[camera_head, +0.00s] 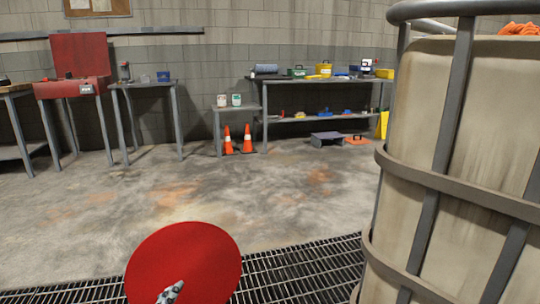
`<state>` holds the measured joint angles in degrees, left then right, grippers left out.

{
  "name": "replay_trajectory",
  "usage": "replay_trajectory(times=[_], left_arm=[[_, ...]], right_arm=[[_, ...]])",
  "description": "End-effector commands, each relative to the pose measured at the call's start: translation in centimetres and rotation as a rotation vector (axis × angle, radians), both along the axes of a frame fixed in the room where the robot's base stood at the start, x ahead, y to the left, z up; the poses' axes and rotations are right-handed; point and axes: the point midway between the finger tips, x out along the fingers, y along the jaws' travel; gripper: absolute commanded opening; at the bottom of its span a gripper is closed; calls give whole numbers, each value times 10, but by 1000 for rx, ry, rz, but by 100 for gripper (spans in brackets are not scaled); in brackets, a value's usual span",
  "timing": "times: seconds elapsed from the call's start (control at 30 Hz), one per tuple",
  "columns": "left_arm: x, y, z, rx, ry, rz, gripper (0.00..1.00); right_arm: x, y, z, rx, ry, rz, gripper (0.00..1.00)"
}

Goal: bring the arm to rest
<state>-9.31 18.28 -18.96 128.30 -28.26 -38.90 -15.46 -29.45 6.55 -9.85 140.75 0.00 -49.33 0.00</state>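Neither of my grippers is in view, and no arm can be clearly made out. A flat red round disc (190,258) shows at the bottom, left of centre, above a floor grating. A small grey and white mottled object (171,293) lies on or in front of its lower edge. It is cut off by the picture's bottom edge, and I cannot tell what it is.
A large beige tank (420,160) in a grey metal cage stands close on the right. Metal grating (300,270) covers the near floor. Beyond it the concrete floor (200,190) is clear. Workbenches, a shelf table (325,82) and orange cones (228,140) line the back wall.

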Motion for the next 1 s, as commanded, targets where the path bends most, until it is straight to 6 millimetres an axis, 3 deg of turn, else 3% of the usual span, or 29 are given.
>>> replay_trajectory(times=[0.1, 0.2, 0.3, 0.43, 0.6, 0.67, 1.0], left_arm=[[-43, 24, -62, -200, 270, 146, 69], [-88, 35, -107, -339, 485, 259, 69], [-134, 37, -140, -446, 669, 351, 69], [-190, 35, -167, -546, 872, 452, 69], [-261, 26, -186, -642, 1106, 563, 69], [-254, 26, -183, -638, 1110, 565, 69], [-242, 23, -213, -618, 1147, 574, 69]], right_arm=[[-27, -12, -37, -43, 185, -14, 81], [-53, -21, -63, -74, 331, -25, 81], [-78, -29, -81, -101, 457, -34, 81], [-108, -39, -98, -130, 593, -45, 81], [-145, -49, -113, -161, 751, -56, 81], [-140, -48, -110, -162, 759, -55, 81], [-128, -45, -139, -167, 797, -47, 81]])
